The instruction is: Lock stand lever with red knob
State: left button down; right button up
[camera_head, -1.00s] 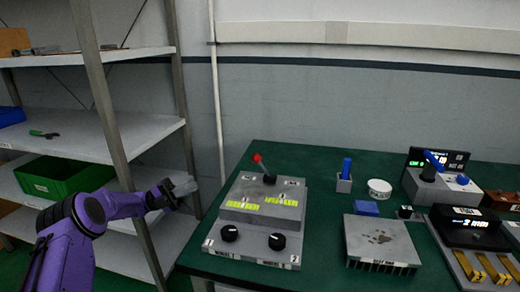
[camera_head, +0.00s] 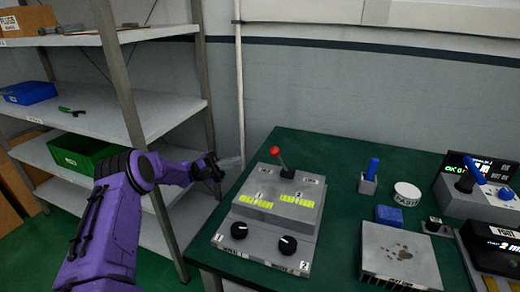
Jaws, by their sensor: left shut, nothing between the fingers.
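A grey stand box (camera_head: 275,232) with two black knobs and yellow-green labelled panels sits on the left part of the green table. The lever with the red knob (camera_head: 275,151) rises from its top back and leans to the left. My left gripper (camera_head: 233,162) is shut and empty, in the air to the left of the lever and apart from it. My right gripper does not show.
A metal shelf (camera_head: 110,110) with a green bin (camera_head: 85,152) and a blue bin (camera_head: 29,92) stands at left, behind my left arm. Right of the stand are a blue-handled block (camera_head: 369,177), a white round container (camera_head: 406,194), a grey plate box (camera_head: 400,256) and a device with a blue lever (camera_head: 478,192).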

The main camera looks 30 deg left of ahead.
aim_at(281, 161)
pick_arm(q)
jog(key=p+x, duration=0.4)
jog(key=x, duration=0.4)
jog(key=shift+d+r, duration=0.1)
jog(key=shift+r, duration=0.05)
jog(key=shift+w+d, duration=0.25)
jog(key=shift+d, duration=0.2)
jog(key=shift+r, duration=0.1)
